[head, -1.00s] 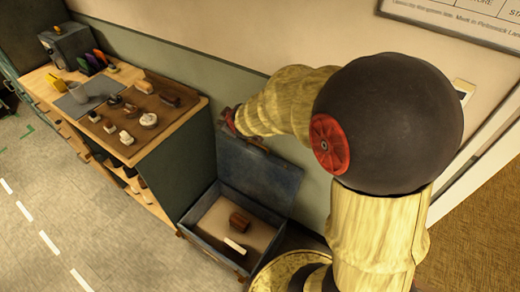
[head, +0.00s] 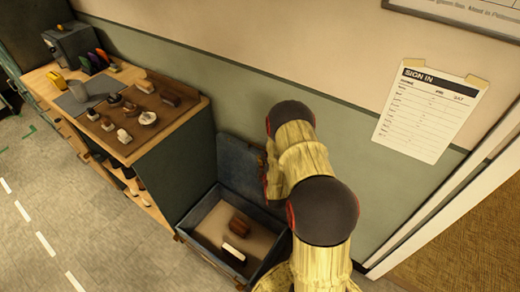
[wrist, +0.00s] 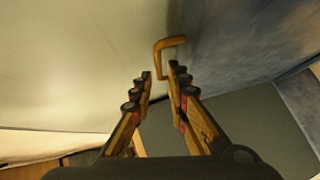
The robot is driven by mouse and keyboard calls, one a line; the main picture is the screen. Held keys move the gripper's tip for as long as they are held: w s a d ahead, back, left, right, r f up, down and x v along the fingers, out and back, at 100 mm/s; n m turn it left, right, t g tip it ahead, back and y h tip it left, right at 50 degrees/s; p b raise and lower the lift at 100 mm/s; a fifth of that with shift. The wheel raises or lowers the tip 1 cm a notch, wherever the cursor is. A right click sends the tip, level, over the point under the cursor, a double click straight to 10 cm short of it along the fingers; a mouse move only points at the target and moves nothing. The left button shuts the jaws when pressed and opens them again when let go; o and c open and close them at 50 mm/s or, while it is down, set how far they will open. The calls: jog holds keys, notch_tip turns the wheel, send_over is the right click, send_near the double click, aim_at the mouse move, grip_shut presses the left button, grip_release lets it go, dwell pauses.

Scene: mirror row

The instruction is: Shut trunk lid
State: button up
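The trunk (head: 190,232) is a blue-grey box on the floor against the wall. Its lid (head: 238,165) stands open, tilted up toward the wall. In the head view my arm covers the lid's right part and hides my gripper. In the wrist view my gripper (wrist: 160,75) is open, with a clear gap between its fingers. A tan, bent handle-like piece (wrist: 168,43) is just beyond the fingertips, and nothing shows held. A blue-grey surface, apparently the lid (wrist: 250,40), lies close on the right of the fingers.
The trunk holds a brown block (head: 241,224) and a pale bar (head: 234,252). A wooden-topped workbench (head: 150,150) with several small items stands to the left. A sign-in sheet (head: 425,110) hangs on the wall. The floor (head: 100,240) at left front is clear.

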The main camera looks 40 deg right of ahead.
jog(key=b+x, duration=0.2)
jog(key=x, duration=0.5)
jog(key=shift+w+d, duration=0.15)
jog(key=shift+w, duration=0.1)
jog(key=c, duration=0.4)
grip_shut()
